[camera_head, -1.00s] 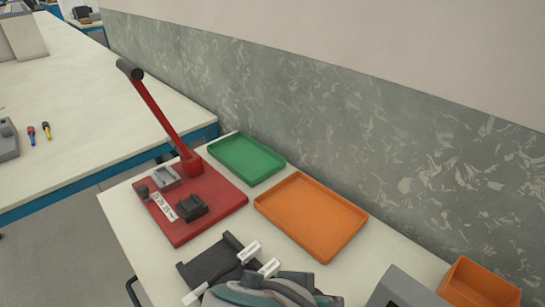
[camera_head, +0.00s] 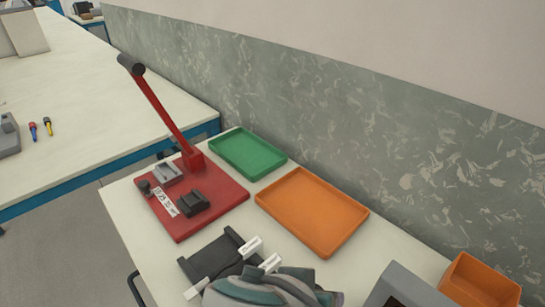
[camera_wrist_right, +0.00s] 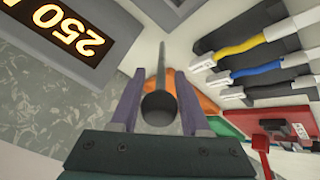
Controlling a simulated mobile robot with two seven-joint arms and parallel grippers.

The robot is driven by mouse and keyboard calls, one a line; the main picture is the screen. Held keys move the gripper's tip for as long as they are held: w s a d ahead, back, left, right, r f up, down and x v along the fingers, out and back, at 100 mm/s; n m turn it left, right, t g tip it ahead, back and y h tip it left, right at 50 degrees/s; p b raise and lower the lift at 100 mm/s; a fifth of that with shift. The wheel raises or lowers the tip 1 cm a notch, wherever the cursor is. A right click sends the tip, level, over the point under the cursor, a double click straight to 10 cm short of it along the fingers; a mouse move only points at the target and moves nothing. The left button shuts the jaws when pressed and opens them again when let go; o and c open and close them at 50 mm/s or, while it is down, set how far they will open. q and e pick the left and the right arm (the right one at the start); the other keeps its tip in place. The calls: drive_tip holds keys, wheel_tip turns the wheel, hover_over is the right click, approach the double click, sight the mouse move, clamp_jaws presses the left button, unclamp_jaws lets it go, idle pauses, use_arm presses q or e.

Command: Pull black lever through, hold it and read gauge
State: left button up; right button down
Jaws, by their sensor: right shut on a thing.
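The black lever shows in the right wrist view as a thin grey rod with a black rounded end (camera_wrist_right: 160,108). My right gripper (camera_wrist_right: 160,82) is shut on it, with the black end between its two fingers. The gauge (camera_wrist_right: 68,32) is a black display at upper left of that view; its orange digits, turned over, read 250, with another mark cut off at the edge. In the head view only part of my arm shows at the bottom; the right gripper and the lever are hidden there. My left gripper is in neither view.
A red press (camera_head: 195,200) with a raised red, black-gripped handle stands on the bench. Green (camera_head: 248,153) and orange (camera_head: 312,212) trays lie beside it. An orange bin (camera_head: 480,285) is at lower right.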

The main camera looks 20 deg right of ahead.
drive_tip(key=shift+a, duration=0.1)
drive_tip(key=c, duration=0.8)
unclamp_jaws()
drive_tip(key=o, duration=0.4)
drive_tip(key=shift+a, duration=0.1)
drive_tip(key=p+v, duration=0.1)
drive_tip(key=v, duration=0.8)
drive_tip(key=shift+s+a+r+p, duration=0.1)
drive_tip(key=shift+a+r+p, duration=0.1)
drive_tip(key=shift+r+p, duration=0.15)
drive_tip(key=shift+s, duration=0.1)
